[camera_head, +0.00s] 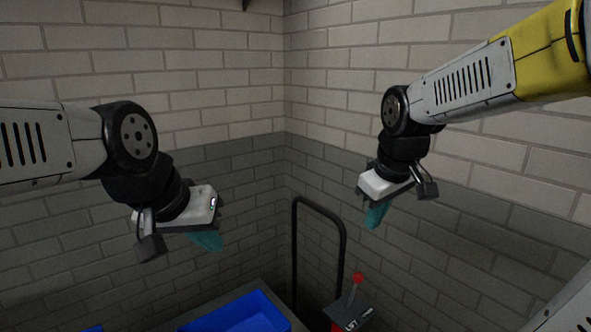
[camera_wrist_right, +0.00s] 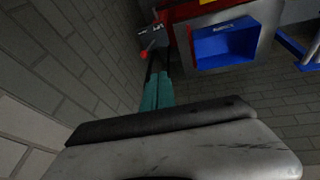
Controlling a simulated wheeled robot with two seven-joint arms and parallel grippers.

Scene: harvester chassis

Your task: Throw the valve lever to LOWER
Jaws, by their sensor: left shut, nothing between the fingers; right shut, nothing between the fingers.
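The valve lever (camera_head: 354,287) stands at the lower right of the head view, a thin grey stick with a red knob. It rises from a dark box (camera_head: 345,314) with a white-lettered plate, too small to read. The red knob also shows in the right wrist view (camera_wrist_right: 144,54), just beyond the fingertips. My right gripper (camera_head: 374,217) is shut and empty, above the lever and apart from it. Its teal fingers show in the right wrist view (camera_wrist_right: 157,88). My left gripper (camera_head: 209,241) is shut and empty, left of the lever and well away from it.
A blue bin (camera_head: 238,315) sits at the bottom of the head view, left of the lever. A dark tubular rail (camera_head: 320,211) stands upright behind the lever. Brick walls (camera_head: 225,70) meet in a corner behind. The air between my grippers is clear.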

